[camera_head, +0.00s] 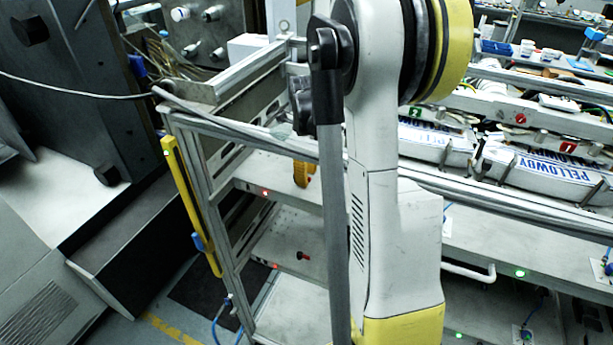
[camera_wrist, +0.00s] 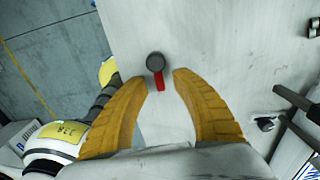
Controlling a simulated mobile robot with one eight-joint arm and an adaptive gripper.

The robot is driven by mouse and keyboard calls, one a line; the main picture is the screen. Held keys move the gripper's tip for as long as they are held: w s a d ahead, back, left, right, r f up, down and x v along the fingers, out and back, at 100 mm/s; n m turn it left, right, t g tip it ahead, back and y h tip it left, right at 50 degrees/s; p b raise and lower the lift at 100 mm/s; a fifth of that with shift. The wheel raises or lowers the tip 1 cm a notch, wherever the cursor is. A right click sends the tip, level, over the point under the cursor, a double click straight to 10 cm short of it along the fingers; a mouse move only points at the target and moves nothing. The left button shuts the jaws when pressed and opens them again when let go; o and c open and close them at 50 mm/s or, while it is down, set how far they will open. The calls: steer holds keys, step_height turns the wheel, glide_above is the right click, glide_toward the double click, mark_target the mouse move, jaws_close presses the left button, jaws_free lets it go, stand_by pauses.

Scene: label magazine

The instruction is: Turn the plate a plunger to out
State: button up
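In the wrist view a plunger with a round dark knob (camera_wrist: 155,62) and a red tab (camera_wrist: 159,82) stands on a pale grey plate (camera_wrist: 205,30). My gripper (camera_wrist: 160,76) is open, with its two yellow fingers apart on either side of the red tab. The knob lies just beyond the fingertips, and nothing is held. In the head view part of a yellow finger (camera_head: 303,173) shows beside the upper plate (camera_head: 262,172), mostly hidden by my arm. A small red and black plunger (camera_head: 303,256) shows on the lower plate. I cannot tell which letter either plate bears.
A metal frame with a yellow bar (camera_head: 190,205) stands left of the plates. A rail (camera_head: 500,205) and white packs with blue lettering (camera_head: 545,178) lie to the right. A dark machine (camera_head: 70,80) fills the left. Open floor (camera_wrist: 50,50) shows in the wrist view.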

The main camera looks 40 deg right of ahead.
steer(key=shift+f, duration=0.2)
jaws_close()
